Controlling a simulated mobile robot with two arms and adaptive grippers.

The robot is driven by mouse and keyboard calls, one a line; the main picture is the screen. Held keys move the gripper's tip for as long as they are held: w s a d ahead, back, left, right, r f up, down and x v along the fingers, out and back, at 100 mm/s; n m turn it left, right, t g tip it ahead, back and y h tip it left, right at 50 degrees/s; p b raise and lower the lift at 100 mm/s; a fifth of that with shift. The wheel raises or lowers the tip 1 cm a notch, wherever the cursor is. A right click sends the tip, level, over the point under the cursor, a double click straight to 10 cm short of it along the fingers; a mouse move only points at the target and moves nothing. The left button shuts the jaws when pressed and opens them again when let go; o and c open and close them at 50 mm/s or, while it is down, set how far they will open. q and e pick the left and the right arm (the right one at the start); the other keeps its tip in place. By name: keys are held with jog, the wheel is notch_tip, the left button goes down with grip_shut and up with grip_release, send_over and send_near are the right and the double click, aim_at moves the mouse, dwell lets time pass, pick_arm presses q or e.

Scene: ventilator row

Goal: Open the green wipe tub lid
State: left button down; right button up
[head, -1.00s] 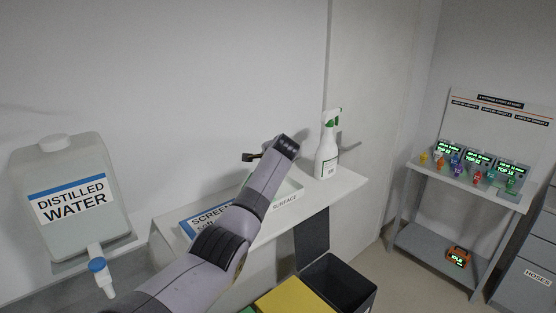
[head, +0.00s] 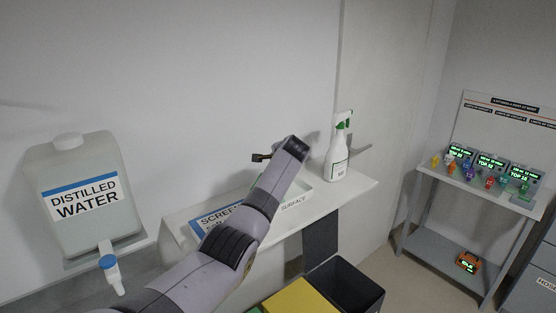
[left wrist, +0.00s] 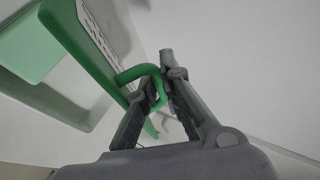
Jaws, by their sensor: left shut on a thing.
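In the left wrist view, a pale green tub part (left wrist: 28,45) is at the left. Beside it, the green lid (left wrist: 98,52) with a pale, patterned face slants across, with a green loop (left wrist: 140,72) at its end. My left gripper (left wrist: 158,92) is shut on this loop, one finger on each side. The lid's exact angle to the tub is unclear.
A white spray bottle (head: 337,155) with a green head stands close to the right of my left wrist. A "SCREEN" box (head: 213,222) lies left of the tub. A distilled water jug (head: 82,170) is further left. A dark open bin (head: 345,285) and yellow lid (head: 300,299) are below.

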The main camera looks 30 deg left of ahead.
pick_arm(q)
jog(key=shift+r, duration=0.1)
jog(key=c, duration=2)
grip_release()
jog(key=shift+s+d, duration=0.1)
jog(key=shift+d, duration=0.05)
jog(key=v, duration=1.2)
